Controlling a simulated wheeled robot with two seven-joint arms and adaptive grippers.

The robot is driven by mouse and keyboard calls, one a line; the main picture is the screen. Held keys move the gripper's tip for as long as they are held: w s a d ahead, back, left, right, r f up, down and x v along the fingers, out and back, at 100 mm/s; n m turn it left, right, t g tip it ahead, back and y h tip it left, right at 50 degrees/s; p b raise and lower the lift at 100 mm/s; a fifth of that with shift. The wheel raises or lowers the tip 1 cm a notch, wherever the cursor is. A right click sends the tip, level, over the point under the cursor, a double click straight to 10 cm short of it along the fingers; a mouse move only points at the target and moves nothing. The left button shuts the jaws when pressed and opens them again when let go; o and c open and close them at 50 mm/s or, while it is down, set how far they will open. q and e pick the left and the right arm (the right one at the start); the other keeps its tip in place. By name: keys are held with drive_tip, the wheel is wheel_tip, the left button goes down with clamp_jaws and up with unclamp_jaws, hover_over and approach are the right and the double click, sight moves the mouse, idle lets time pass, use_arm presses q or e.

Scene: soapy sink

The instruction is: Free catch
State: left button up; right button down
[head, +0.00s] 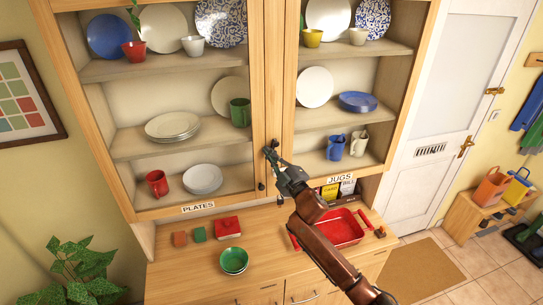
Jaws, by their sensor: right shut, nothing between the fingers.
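A wooden cupboard (262,80) with two framed doors stands against the wall, and the doors look shut. Small dark fittings, which look like the catch (274,143), sit where the two door frames meet. My right gripper (271,157) is at this middle seam, low on the frames. Its fingers are shut with nothing seen between them. It partly hides the fittings, and I cannot tell whether it touches them. My left gripper is not in view.
The counter below holds a green bowl (234,261), a red box (227,227), small blocks (199,235) and a red tray (360,238). The shelves hold plates (173,126), mugs and jugs (336,147). A plant (75,270) stands lower left; a white door (425,125) is at right.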

drive_tip(key=a, duration=0.3)
drive_tip(key=shift+s+r, duration=0.3)
drive_tip(key=shift+s, duration=0.4)
drive_tip(key=b, duration=0.3)
approach(256, 147)
drive_tip(key=r+v, duration=0.1)
drive_tip(key=v, duration=0.3)
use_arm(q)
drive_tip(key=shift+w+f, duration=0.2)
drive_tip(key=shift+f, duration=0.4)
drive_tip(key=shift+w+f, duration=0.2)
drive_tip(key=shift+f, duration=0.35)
use_arm(e)
drive_tip(key=shift+w+r, duration=0.2)
drive_tip(key=shift+r, duration=0.15)
